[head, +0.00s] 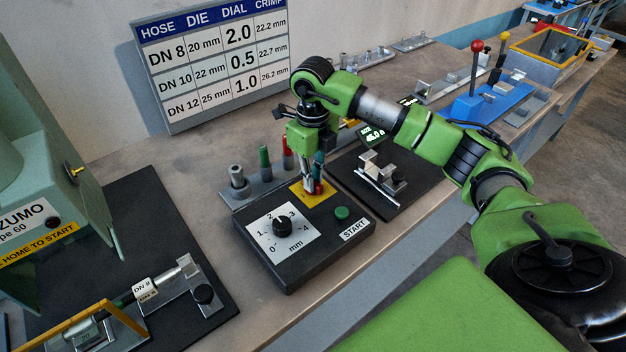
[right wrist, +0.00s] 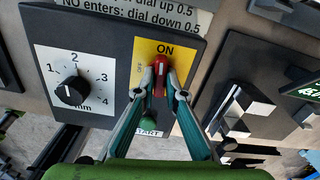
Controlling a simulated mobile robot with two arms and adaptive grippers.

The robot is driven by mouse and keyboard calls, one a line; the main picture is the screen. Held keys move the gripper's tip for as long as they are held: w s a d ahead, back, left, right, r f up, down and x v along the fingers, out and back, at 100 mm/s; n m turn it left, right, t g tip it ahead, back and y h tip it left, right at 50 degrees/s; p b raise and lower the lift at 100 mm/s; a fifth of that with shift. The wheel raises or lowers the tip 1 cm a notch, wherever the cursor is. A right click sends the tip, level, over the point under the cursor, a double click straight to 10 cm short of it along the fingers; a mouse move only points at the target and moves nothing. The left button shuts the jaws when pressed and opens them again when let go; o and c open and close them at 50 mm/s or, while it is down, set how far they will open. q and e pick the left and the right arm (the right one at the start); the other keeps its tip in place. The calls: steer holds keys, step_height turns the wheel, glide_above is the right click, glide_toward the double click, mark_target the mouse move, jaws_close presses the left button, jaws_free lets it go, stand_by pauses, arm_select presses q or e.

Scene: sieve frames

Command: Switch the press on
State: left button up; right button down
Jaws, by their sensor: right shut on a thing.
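The press control box (head: 345,240) is a dark slab on the bench with a dial (head: 282,226), a green START button (head: 342,212) and a yellow switch plate (head: 312,200). My right gripper (head: 313,186) points down onto this plate. In the right wrist view my right gripper's fingertips (right wrist: 160,84) are shut on the red switch handle (right wrist: 159,70). The handle's far end lies just below the word ON, with OFF to its left. My left gripper is not in view.
A rack of dies (head: 240,187) stands behind the box. A metal fixture (head: 382,175) sits on a dark mat to its right. The green press (head: 60,180) and a hose clamp fixture (head: 195,285) are at left. A settings chart (head: 215,65) leans on the wall.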

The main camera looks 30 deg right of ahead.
steer(key=shift+m, duration=0.8)
steer(key=c, duration=2.1)
jaws_free()
steer(key=shift+r, duration=0.15)
step_height(320, 180, up, 12)
steer(key=shift+f, duration=0.1)
